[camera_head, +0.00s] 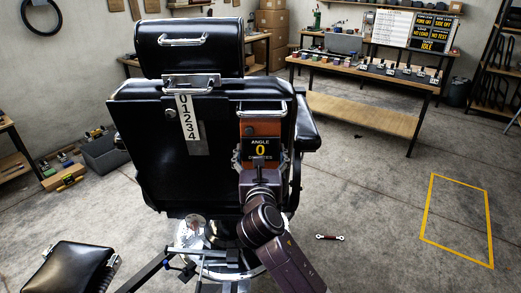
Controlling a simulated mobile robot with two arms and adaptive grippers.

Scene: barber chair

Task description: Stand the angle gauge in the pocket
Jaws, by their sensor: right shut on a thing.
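The angle gauge (261,148) is a small dark display reading "ANGLE 0 DEGREES". It is upright in front of the right part of the black chair back (150,150). My right gripper (258,172) is shut on it from below. Behind and above the display is an orange-brown panel (262,128), framed by a chrome bar and side fittings. This looks like the pocket area, but the gripper and gauge hide its lower part. I cannot tell whether the gauge is inside it or only in front. My left gripper is not in view.
A tag reading 01234 (187,117) hangs left on the chair back, below the headrest (189,52). A footrest (68,270) is at the lower left. A small red-and-silver part (330,237) lies on the open floor. A workbench (365,75) stands behind.

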